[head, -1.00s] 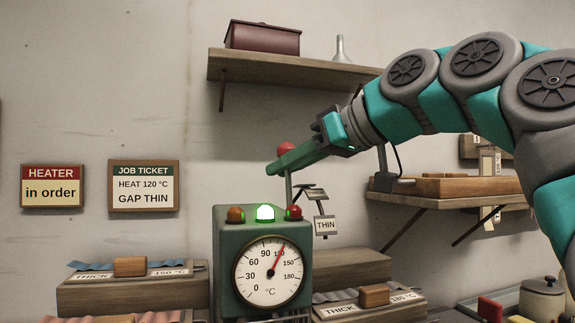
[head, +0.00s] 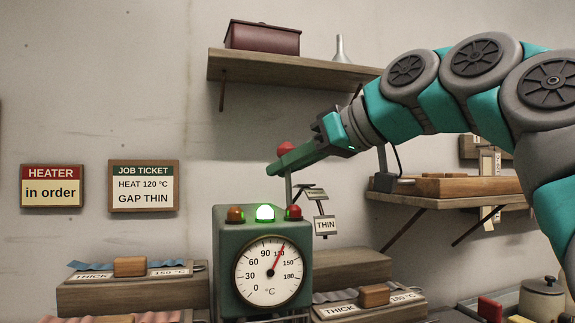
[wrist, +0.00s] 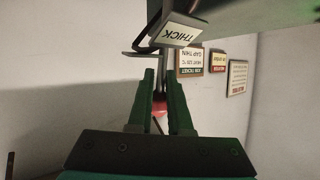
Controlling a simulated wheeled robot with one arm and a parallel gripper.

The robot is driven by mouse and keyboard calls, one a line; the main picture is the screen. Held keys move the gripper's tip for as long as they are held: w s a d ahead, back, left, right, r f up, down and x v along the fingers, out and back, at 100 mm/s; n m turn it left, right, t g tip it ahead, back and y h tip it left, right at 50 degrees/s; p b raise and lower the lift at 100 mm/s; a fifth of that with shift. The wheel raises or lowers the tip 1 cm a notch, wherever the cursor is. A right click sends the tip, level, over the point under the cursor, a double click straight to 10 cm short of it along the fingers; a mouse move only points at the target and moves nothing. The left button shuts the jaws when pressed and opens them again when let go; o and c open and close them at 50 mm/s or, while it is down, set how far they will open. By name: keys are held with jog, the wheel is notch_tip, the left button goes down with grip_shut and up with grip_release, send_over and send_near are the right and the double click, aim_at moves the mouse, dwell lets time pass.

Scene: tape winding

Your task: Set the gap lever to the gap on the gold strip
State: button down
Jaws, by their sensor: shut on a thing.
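My gripper (head: 278,167) is shut on the gap lever, whose red knob (head: 286,147) shows just above the fingers; its rod (head: 288,188) runs down behind the green machine (head: 226,240). In the wrist view the red knob (wrist: 159,107) shows between the fingers. A THIN plate (head: 326,225) hangs right of the lever, with a small tilted plate (head: 315,193) above it, unreadable here. The wrist view shows a THICK plate (wrist: 180,37) upside down near the fingertips. The job ticket (head: 144,186) reads HEAT 120 °C, GAP THIN. I cannot pick out a gold strip.
The dial (head: 268,272) needle points near 120; the green lamp (head: 265,212) is lit. A heater sign (head: 51,187) reads "in order". Wooden blocks with strips flank the machine, one with a blue strip (head: 91,266).

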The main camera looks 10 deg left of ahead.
jog(key=shift+s+d+r+t+y+b, duration=0.3)
jog(key=shift+r+y+b, duration=0.1)
jog(key=shift+b, duration=0.5)
jog(key=s+d+f+n+t+y+b, duration=0.2)
jog(key=s+b, duration=0.5)
jog(key=b, duration=1)
jog(key=shift+s+d+f+n+t+y, duration=0.35)
jog(key=shift+d+f+n+y, duration=0.45)
jog(key=shift+d+y, duration=0.6)
jog(key=shift+s, duration=0.15)
jog(key=c, duration=1)
grip_release()
jog(key=shift+s+a, duration=0.1)
jog(key=shift+c, duration=0.2)
jog(key=shift+o, duration=0.7)
jog(key=shift+f, duration=0.15)
